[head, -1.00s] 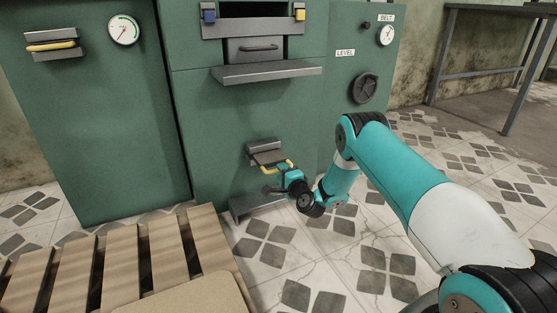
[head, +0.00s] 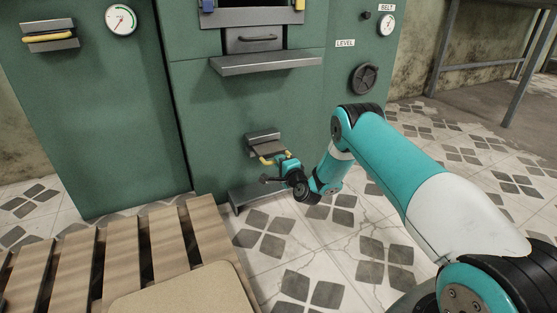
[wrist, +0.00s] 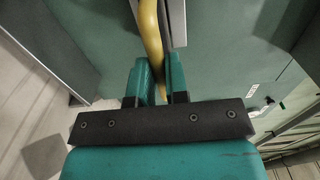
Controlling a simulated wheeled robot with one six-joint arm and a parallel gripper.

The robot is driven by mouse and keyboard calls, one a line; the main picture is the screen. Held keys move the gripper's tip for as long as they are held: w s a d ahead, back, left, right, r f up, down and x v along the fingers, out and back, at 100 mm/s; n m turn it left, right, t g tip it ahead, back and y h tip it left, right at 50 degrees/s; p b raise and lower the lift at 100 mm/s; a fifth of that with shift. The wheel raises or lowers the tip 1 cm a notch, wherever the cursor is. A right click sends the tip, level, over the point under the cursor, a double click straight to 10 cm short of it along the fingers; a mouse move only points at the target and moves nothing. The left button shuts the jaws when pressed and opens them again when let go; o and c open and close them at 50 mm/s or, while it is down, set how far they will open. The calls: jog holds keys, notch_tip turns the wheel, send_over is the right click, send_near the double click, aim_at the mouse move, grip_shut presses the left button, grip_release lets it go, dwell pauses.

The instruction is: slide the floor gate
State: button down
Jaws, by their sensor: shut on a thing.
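The floor gate (head: 263,139) is a small grey metal piece low on the front of the green cabinet, with a yellow bar handle (head: 265,160). My gripper (head: 279,163) is at this handle, reaching in from the right. In the wrist view, the yellow handle (wrist: 151,38) runs down between the two teal fingers of my gripper (wrist: 161,82). The fingers are shut on it. How far the gate stands open cannot be told.
A grey shelf (head: 265,64) juts out above the gate, and a low grey ledge (head: 250,199) lies below it. A wooden pallet (head: 125,262) with a tan board (head: 185,295) is at lower left. Tiled floor (head: 370,225) is clear on the right.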

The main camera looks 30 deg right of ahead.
aim_at(274, 154)
jog(key=shift+w+f+b, duration=0.15)
jog(key=shift+w+b, duration=1.7)
jog(key=shift+w, duration=1.35)
jog(key=c, duration=1.1)
grip_release()
jog(key=shift+s+r+p, duration=0.3)
jog(key=shift+s+p, duration=0.2)
jog(key=shift+p, duration=0.3)
jog(key=shift+s+f+p, duration=0.15)
jog(key=shift+s+p, duration=1.3)
jog(key=shift+s, duration=1.55)
